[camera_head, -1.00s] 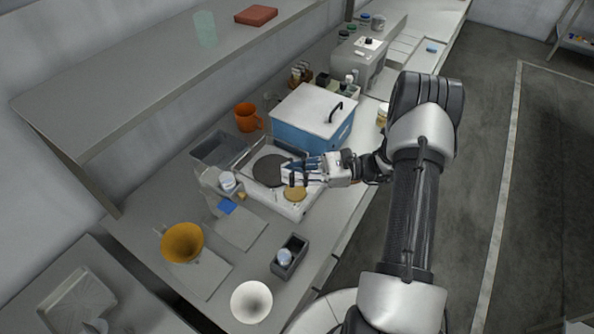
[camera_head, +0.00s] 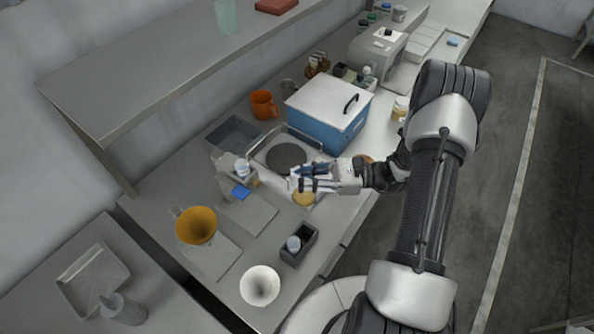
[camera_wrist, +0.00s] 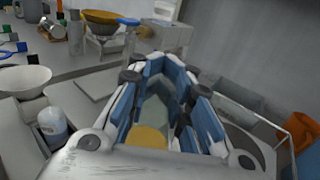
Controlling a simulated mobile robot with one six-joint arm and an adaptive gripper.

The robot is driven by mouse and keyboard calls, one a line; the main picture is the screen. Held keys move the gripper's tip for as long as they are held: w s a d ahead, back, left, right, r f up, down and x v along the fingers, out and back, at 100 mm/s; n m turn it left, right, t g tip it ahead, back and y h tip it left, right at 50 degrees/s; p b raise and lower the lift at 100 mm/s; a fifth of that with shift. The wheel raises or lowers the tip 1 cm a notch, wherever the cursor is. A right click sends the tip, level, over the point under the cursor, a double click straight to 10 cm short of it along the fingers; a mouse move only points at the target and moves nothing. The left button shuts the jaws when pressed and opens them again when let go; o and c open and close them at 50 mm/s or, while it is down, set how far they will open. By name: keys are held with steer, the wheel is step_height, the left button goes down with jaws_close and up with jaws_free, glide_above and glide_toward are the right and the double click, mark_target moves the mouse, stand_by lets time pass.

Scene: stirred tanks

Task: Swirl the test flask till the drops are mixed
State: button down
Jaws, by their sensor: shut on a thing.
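My gripper (camera_head: 298,180) is low over the front part of the tray with the dark round plate. In the wrist view its blue-lined fingers (camera_wrist: 160,88) are closed around a pale, see-through glass thing (camera_wrist: 155,112), which looks like the test flask. A yellow round patch (camera_wrist: 150,137) shows at its near end; I cannot tell whether it is liquid or the tan disc below. In the head view the fingers hide most of the flask, and the drops cannot be made out. The tan disc (camera_head: 303,199) lies just below my gripper, partly covered.
The dark round plate (camera_head: 286,157) is behind my gripper, with a blue box with white lid (camera_head: 328,106) beyond. An orange mug (camera_head: 263,104), yellow funnel (camera_head: 196,225), white bowl (camera_head: 260,286) and dark holder (camera_head: 299,243) stand around. Pale mats (camera_head: 250,213) lie left of the tray.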

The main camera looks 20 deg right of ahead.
steer(key=shift+s+d, duration=0.25)
steer(key=shift+s, duration=0.15)
steer(key=shift+s+d, duration=0.45)
steer(key=shift+d, duration=0.2)
steer(key=shift+w+d+b, duration=0.1)
steer(key=shift+d+b, duration=0.2)
steer(key=shift+d, duration=0.7)
steer(key=shift+w+d, duration=0.5)
steer(key=shift+d, duration=0.15)
steer(key=w, duration=0.1)
steer(key=w+a, duration=0.1)
steer(key=w, duration=0.1)
steer(key=w+b, duration=0.1)
steer(key=shift+w+a, duration=0.25)
